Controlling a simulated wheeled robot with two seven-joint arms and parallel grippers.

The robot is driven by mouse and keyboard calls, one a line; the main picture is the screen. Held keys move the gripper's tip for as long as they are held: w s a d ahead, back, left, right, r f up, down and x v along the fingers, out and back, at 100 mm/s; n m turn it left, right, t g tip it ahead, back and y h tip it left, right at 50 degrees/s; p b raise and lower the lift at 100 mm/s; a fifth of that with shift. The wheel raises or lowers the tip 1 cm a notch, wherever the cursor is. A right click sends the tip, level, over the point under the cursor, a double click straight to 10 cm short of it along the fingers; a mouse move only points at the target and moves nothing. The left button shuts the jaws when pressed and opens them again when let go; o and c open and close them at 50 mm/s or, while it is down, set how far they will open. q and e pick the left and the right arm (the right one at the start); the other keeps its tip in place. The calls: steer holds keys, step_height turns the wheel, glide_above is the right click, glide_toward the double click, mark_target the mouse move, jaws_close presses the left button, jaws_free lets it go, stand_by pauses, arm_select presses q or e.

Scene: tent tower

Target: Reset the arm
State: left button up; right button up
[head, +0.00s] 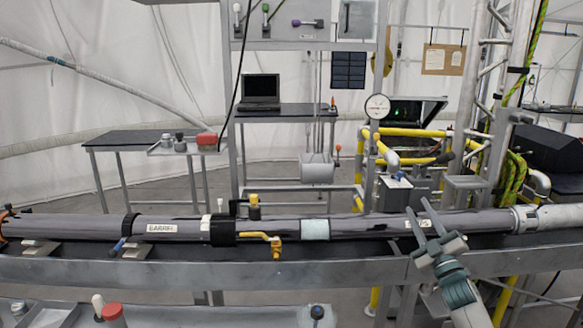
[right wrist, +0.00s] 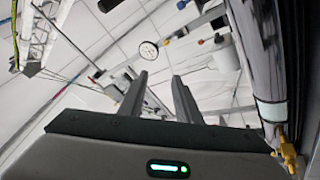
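My right gripper (head: 416,204) comes in from the lower right in the head view. Its two grey fingers are spread, pointing up in front of the right part of the long grey pipe (head: 375,224). I see nothing between them. I cannot tell whether a finger touches the pipe. In the right wrist view the fingers (right wrist: 158,78) also stand apart and empty, with the pipe (right wrist: 255,60) to their right. My left gripper is in neither view.
The pipe lies along a metal rail (head: 180,270), with a yellow-handled valve (head: 274,242) at its middle. Yellow piping (head: 415,133) and a round gauge (head: 377,106) stand behind. A red-capped item (head: 113,314) is at the lower left. A laptop (head: 260,90) rests on a rear table.

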steer(key=w+d+f+m+g+h, duration=0.25)
steer(key=d+f+m+h, duration=0.2)
steer(key=f+m, duration=0.35)
steer(key=s+a+f+g, duration=0.25)
steer(key=s+f, duration=0.35)
steer(key=f, duration=0.7)
steer(key=s+a+f+g, duration=0.25)
steer(key=s+f, duration=0.25)
steer(key=f, duration=0.9)
steer(key=s+a+f+g, duration=0.25)
steer(key=s+f, duration=0.35)
steer(key=f, duration=0.7)
steer(key=s+a+f+m+g+y, duration=0.1)
steer(key=s+a+f+g, duration=0.15)
steer(key=s+f, duration=0.7)
steer(key=s+a+f+g, duration=0.1)
steer(key=s+a+f, duration=0.2)
steer(key=s+f, duration=0.7)
steer(key=s+a+f+g, duration=0.1)
steer(key=s+a+f, duration=0.1)
steer(key=s, duration=0.8)
steer(key=s+a+f+g, duration=0.2)
steer(key=s+f, duration=0.3)
steer(key=s, duration=0.5)
steer(key=s+a+f+g, duration=0.1)
steer(key=s+f, duration=0.3)
steer(key=s, duration=0.6)
steer(key=shift+a+g+y, duration=0.35)
steer(key=shift+a, duration=0.55)
